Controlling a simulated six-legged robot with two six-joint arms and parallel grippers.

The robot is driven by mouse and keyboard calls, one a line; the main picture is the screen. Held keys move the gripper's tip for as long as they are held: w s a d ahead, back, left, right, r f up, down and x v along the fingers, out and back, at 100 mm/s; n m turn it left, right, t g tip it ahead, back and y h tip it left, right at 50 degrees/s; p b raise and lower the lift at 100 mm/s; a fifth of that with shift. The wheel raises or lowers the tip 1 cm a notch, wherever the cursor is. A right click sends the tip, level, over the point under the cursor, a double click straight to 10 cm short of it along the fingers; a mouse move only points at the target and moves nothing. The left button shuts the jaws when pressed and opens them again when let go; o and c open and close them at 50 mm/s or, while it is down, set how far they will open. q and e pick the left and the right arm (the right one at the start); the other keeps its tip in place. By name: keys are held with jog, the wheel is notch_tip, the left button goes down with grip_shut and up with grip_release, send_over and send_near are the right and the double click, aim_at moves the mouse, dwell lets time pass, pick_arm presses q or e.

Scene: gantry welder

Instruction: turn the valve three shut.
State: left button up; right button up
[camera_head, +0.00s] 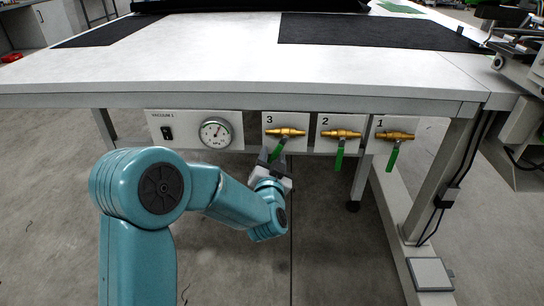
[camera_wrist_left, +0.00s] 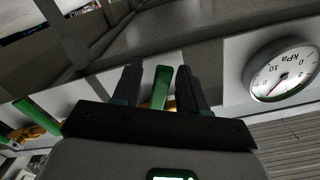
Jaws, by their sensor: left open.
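Valve three has a brass body (camera_head: 285,132) on a white plate marked 3, under the table's front edge. Its green handle (camera_head: 277,149) hangs down, tilted to the lower left. My left gripper (camera_head: 270,157) is at the handle's lower part, coming from below. In the left wrist view the green handle (camera_wrist_left: 163,88) stands between the two dark fingers of my left gripper (camera_wrist_left: 160,85), with gaps on both sides. The fingers are open. Most of the brass body is hidden behind the gripper in that view. My right gripper is in neither view.
Valve two (camera_head: 341,134) and valve one (camera_head: 394,136) sit to the right, their green handles hanging down. A pressure gauge (camera_head: 215,133) and a black switch (camera_head: 167,133) are to the left. A table leg (camera_head: 440,175) stands at the right.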

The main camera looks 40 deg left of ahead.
pick_arm(q)
jog(key=shift+s+r, duration=0.1)
jog(key=shift+s, duration=0.05)
grip_shut()
jog(key=n+b, duration=0.1)
jog(key=w+d+n+b, duration=0.1)
jog(key=n+b, duration=0.1)
jog(key=d+n+b, duration=0.1)
jog(key=n, duration=0.1)
jog(key=shift+w+d+f, duration=0.25)
jog(key=shift+w+f, duration=0.05)
jog(key=shift+f, duration=0.1)
grip_release()
